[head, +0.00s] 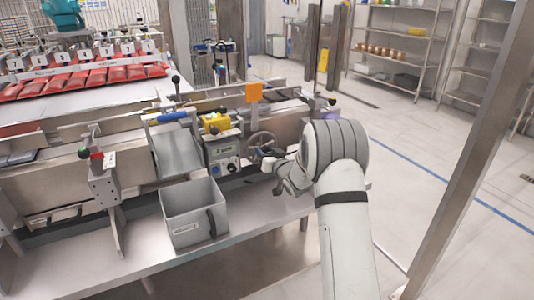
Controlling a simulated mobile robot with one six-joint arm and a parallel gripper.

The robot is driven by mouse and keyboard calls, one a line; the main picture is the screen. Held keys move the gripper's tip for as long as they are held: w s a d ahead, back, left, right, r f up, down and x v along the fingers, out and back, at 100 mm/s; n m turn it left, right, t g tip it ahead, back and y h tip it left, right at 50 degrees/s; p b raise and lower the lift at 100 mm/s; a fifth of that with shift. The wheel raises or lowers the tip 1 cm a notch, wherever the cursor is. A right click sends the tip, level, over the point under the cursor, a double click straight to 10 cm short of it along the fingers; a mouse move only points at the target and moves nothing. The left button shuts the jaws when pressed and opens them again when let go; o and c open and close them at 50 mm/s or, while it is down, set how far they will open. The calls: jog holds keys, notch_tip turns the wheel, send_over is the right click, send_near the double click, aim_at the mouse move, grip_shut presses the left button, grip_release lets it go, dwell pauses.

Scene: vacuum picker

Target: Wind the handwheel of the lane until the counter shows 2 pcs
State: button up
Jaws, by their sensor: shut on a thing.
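The handwheel (260,139) is a dark spoked wheel on the front of the lane, right of the counter box. My gripper (268,157) is at the wheel's lower right edge, shut on what looks like its crank handle; the fingers hide the handle. The counter (227,150) is a small display on a grey box with a dark knob below it. Its digits are too small to read.
A grey bin (187,228) stands on the lower shelf below a sloped metal chute (178,152). A yellow part (216,122) sits above the counter box. Red packs (90,78) lie at the back left. A steel post (470,140) stands on the right.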

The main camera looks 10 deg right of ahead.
jog(key=shift+d+r, duration=0.1)
dwell(0.4)
jog(key=o, duration=1)
jog(key=shift+c, duration=0.2)
jog(key=v, duration=0.7)
jog(key=shift+s, duration=0.35)
jog(key=shift+d, duration=0.1)
